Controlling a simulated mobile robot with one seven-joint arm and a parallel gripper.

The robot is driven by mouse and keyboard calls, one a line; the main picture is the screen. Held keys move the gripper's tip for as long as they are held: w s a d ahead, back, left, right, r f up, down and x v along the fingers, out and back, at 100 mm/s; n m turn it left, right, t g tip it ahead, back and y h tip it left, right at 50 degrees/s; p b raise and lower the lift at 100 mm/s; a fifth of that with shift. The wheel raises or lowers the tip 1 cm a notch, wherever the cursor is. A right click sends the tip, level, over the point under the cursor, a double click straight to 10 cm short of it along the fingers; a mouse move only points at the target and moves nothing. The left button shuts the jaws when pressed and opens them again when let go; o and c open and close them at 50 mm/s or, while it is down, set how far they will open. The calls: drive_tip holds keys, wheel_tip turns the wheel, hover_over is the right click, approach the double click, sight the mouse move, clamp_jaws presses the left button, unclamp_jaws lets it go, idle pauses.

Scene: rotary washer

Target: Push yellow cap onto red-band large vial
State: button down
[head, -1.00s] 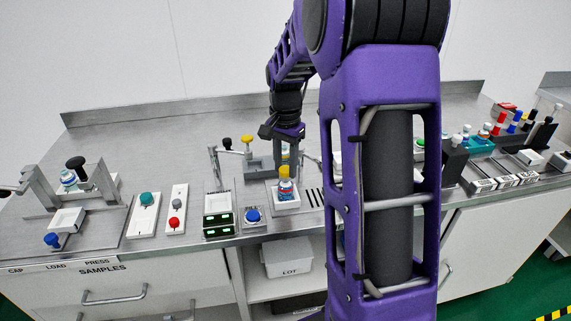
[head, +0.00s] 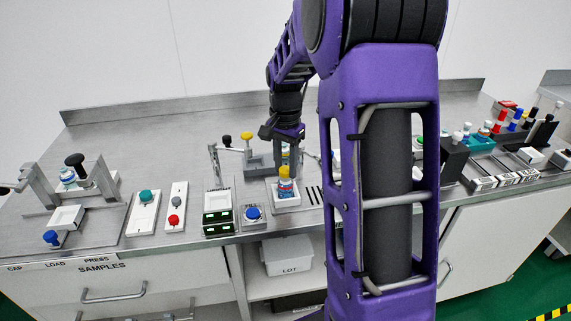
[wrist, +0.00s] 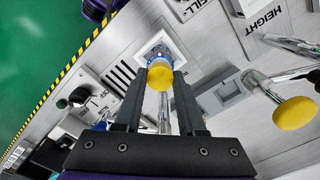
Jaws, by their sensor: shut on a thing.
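The yellow cap (head: 284,171) is directly above the red-band large vial (head: 286,188), and no clear gap shows between them. The vial stands upright in a small white square holder (head: 294,206). In the wrist view the cap (wrist: 160,76) is between the fingertips of my gripper (wrist: 159,82), which is shut on it. The cap hides the vial's mouth there, so I cannot tell how far it is seated. The vial's blue and red label (wrist: 156,54) shows just beyond the cap. In the head view my gripper (head: 286,160) points down over the holder.
A yellow-knobbed lever (head: 246,136) stands behind and left of the holder; its knob is large in the wrist view (wrist: 294,112). A blue button (head: 252,213) and a green-display unit (head: 218,218) are left. A slotted plate (head: 314,194) is right.

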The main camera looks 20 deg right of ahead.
drive_tip(key=shift+c, duration=2.1)
unclamp_jaws()
drive_tip(key=shift+r, duration=0.15)
